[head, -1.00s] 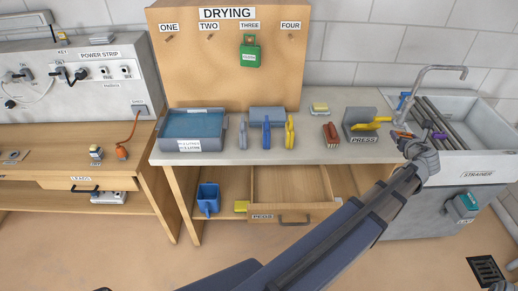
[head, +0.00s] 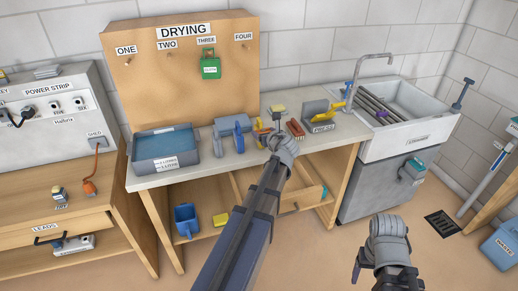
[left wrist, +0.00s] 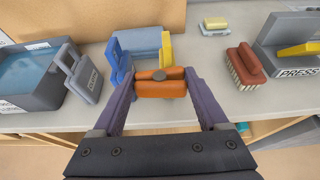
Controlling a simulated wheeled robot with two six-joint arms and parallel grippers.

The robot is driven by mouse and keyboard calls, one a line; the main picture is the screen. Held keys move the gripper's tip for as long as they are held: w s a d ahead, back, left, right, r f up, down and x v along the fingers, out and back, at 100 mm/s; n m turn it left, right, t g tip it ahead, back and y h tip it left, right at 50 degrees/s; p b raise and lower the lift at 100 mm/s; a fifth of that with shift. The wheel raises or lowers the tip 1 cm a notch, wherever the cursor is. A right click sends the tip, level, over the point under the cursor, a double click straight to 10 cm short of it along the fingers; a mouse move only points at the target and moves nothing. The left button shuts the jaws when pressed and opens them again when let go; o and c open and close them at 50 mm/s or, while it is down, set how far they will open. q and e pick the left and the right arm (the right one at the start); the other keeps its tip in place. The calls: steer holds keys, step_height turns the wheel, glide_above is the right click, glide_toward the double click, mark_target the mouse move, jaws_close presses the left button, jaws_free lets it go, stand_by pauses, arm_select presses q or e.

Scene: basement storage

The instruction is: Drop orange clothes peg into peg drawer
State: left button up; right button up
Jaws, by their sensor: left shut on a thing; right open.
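The orange clothes peg (left wrist: 160,84) is held crosswise between the purple fingertips of my left gripper (left wrist: 160,90), seen in the left wrist view. In the head view my left gripper (head: 276,122) is over the front part of the counter, above and behind the drawer; the peg is not clear there. The peg drawer (head: 309,180) is pulled open under the counter. My left arm crosses in front of it and hides its middle and its label. My right gripper (head: 359,264) is open, low at the front right, away from the drawer.
The counter holds a water tray (head: 165,150), grey, blue and yellow tools, a red brush (head: 295,128) and a press (head: 318,115). The sink (head: 400,125) stands right. A blue jug (head: 186,220) and yellow block (head: 221,219) sit on the shelf left of the drawer.

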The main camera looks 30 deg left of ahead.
arm_select(q)
steer(key=f+b, duration=0.2)
steer(key=f, duration=0.1)
steer(key=f+b, duration=0.1)
steer(key=shift+s+d+f, duration=0.15)
steer(key=shift+s+d, duration=0.1)
steer(key=shift+d, duration=0.05)
arm_select(e)
step_height(320, 180, down, 4)
steer(key=shift+f, duration=0.15)
arm_select(q)
step_height(320, 180, down, 6)
steer(key=b, duration=0.6)
arm_select(e)
step_height(320, 180, down, 6)
steer(key=shift+r, duration=0.1)
arm_select(q)
steer(key=o, duration=1.2)
steer(key=shift+d, duration=0.1)
steer(key=p, duration=0.3)
glide_toward(265, 155)
steer(key=shift+s+r, duration=0.6)
steer(key=shift+r, duration=0.4)
arm_select(e)
step_height(265, 155, up, 3)
